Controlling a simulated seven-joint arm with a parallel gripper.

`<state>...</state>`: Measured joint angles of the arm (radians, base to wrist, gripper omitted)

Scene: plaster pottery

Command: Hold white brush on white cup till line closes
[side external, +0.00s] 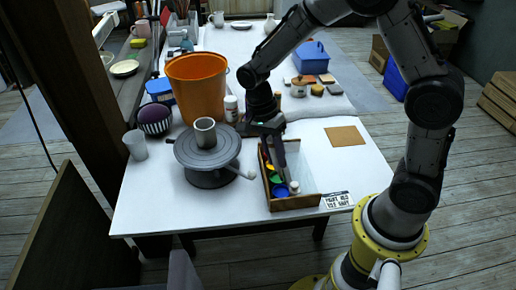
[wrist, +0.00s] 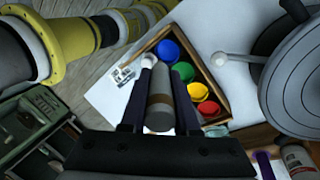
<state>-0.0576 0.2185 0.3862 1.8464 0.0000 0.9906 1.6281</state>
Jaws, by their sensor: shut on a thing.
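My gripper (side external: 281,172) points down over the wooden paint tray, apart from the cup. The cup is not seen in the wrist view; part of the turntable (wrist: 300,75) is at the right.
The wooden tray (side external: 296,204) holds several colored paint pots, including a blue one (wrist: 168,50). A white-knobbed turntable handle (side external: 247,174) reaches toward the tray. The front table edge is clear.

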